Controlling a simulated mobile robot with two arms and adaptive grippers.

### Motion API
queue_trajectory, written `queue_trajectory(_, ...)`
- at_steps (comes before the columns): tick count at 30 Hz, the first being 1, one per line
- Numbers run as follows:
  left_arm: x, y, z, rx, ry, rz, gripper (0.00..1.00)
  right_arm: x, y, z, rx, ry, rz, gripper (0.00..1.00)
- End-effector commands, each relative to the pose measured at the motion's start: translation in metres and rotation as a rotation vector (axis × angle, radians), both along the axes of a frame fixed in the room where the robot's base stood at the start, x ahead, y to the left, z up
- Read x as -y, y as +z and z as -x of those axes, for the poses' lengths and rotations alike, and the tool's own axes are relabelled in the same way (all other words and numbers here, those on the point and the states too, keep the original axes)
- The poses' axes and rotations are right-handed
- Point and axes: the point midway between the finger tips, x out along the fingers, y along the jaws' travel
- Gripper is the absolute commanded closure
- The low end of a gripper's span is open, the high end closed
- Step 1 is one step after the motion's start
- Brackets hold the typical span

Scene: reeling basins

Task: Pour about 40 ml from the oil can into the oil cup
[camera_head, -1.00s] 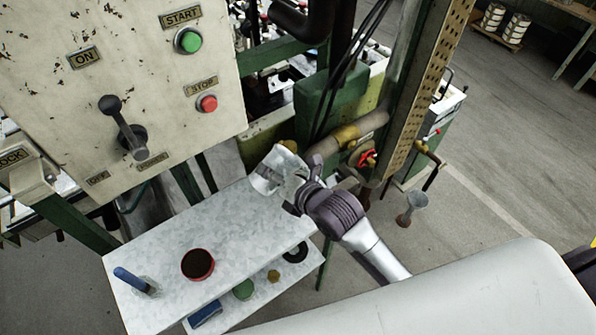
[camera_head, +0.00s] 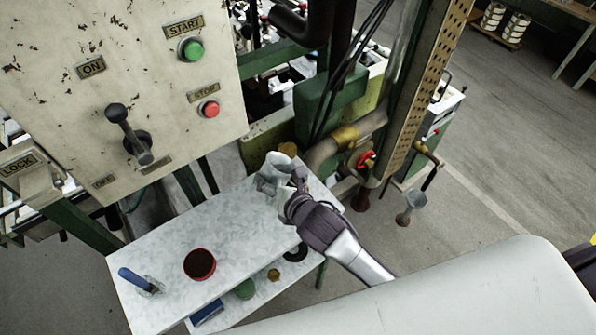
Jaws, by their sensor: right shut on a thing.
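My right gripper (camera_head: 290,188) is shut on a pale grey metal can (camera_head: 270,180), which I take to be the oil can. It holds the can at the far right end of the grey metal table top (camera_head: 235,224). The fingers hide part of the can, and I cannot tell whether it touches the table. My left gripper is not in view.
A lower shelf holds a blue block (camera_head: 206,313) and a black ring (camera_head: 296,253). The control panel (camera_head: 120,70) rises behind. The table's middle is clear.

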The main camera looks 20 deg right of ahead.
Motion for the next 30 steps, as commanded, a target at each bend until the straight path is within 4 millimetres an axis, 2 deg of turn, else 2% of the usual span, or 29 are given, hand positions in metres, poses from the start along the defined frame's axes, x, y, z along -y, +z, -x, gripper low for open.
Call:
queue_trajectory(16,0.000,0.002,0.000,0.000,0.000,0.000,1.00,-0.004,-0.002,0.001,0.014,0.000,0.043,0.76)
queue_trajectory(21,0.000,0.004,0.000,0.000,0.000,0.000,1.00,-0.010,-0.006,0.002,0.029,0.000,0.104,0.76)
queue_trajectory(30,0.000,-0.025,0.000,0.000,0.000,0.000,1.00,-0.020,-0.051,0.004,0.067,0.000,0.248,0.76)
